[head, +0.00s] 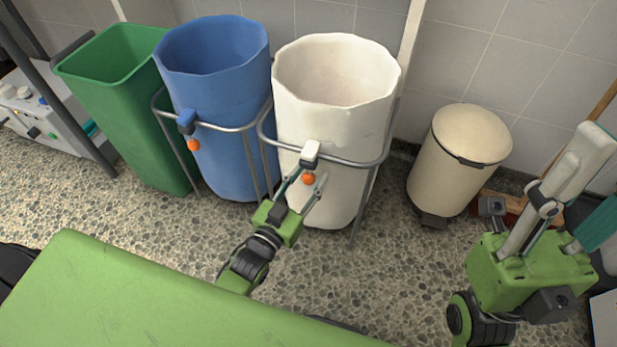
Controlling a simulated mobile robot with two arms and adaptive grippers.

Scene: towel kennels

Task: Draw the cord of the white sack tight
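The white sack (330,120) hangs in a grey metal ring frame (376,162), its round mouth wide open at the top. A white cord lock (310,152) sits on its front, with an orange ball (308,179) just below it. The cord itself is too small to make out. My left gripper (306,186) is open at the front of the sack, its two fingers on either side of the ball. I cannot tell whether they touch it. My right gripper (583,170) is raised at the far right, clear of the sack; its finger opening is unclear.
A blue sack (215,90) with a blue lock (186,121) and its own orange ball (193,145) hangs left of the white one. A green bin (125,110) stands farther left. A cream pedal bin (455,165) stands right. The pebbled floor between is clear.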

